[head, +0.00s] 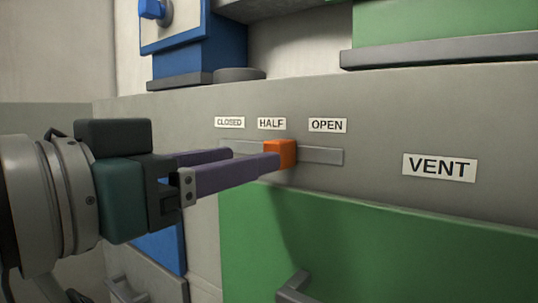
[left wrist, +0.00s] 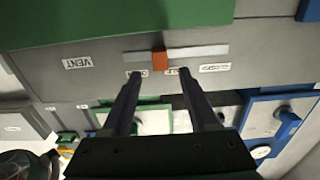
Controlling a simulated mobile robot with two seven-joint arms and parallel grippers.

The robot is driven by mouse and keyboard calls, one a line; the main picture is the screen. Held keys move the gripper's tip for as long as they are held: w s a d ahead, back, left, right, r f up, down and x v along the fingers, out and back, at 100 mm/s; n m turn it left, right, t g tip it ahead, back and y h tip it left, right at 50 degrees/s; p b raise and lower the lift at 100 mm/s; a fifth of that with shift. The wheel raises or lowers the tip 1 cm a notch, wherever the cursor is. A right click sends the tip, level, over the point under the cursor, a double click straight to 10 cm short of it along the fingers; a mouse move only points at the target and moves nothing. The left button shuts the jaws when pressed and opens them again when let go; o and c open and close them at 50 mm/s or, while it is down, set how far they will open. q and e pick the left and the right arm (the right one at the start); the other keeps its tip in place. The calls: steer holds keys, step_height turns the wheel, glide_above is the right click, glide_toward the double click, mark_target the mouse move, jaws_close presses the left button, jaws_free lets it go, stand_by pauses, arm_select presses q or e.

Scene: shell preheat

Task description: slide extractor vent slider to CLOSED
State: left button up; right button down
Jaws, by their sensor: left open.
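The orange slider knob (head: 280,153) sits on a grey horizontal track (head: 322,156) on the panel. It stands just right of the HALF label (head: 271,123), between HALF and the OPEN label (head: 327,125). The CLOSED label (head: 229,122) is at the track's left end. My left gripper (head: 254,157) is open, its purple fingers pointing at the panel. The near fingertip overlaps the knob's left edge; I cannot tell if it touches. In the left wrist view, which is upside down, the knob (left wrist: 160,61) shows between and beyond the two fingertips. My right gripper is not in view.
A VENT label (head: 439,167) is right of the track. Green panels lie below (head: 370,250) and above right, the upper one with a grey ledge (head: 440,50). A grey handle (head: 294,288) sticks out below. A blue unit (head: 200,55) stands above left.

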arm_select(q)
steer(key=x, duration=0.6)
steer(key=shift+c, duration=0.2)
steer(key=shift+a, duration=0.1)
jaws_close()
stand_by(1.0)
